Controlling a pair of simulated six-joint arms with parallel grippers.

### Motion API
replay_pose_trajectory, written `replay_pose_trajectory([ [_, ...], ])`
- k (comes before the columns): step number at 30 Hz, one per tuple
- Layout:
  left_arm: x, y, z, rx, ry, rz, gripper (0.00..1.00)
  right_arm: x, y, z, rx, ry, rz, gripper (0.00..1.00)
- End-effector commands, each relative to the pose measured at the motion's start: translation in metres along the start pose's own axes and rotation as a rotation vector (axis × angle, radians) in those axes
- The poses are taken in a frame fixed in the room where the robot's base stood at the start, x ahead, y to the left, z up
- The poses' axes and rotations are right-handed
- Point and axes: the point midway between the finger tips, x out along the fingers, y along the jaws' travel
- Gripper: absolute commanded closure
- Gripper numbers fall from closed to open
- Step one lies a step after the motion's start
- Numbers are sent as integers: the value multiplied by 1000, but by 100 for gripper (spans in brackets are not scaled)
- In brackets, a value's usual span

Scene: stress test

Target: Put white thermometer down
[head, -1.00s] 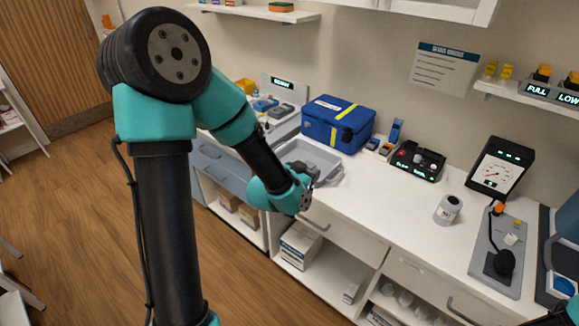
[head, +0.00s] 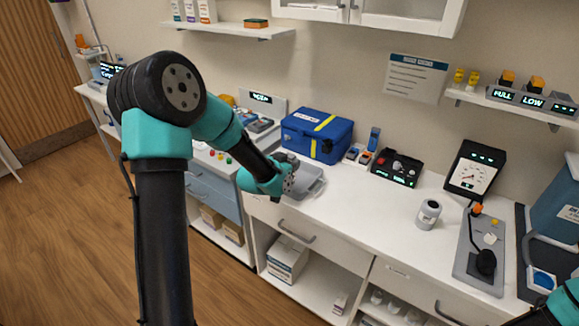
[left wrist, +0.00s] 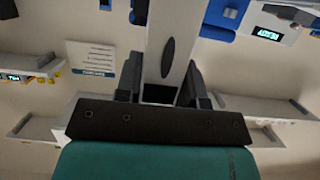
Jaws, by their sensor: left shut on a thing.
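My left gripper (head: 288,176) is over the counter by the grey tray (head: 316,190), partly blocking it in the head view. In the left wrist view, my left gripper (left wrist: 163,85) is shut on a long pale body with a dark oval mark, which looks like the white thermometer (left wrist: 185,35). The thermometer is hard to make out in the head view, and its far end runs out of the wrist picture. Only a teal piece of my right arm shows at the lower right; its gripper is out of view.
A blue bag (head: 317,134) stands behind the tray. The white counter (head: 375,210) is clear between tray and jar.

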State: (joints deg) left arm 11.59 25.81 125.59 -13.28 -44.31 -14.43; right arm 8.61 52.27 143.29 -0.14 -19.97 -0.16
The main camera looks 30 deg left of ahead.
Motion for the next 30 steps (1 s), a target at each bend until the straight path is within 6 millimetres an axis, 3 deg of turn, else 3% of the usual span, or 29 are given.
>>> replay_pose_trajectory([
  [6,22,-16,-4,0,0,0,88,0,0,0,0,0,0,100],
  [20,31,-23,-6,0,1,-1,88,0,0,0,0,0,0,100],
  [25,38,-21,20,-1,-4,1,88,0,0,0,0,0,0,100],
  [30,40,-22,28,0,0,0,88,0,0,0,0,0,0,100],
])
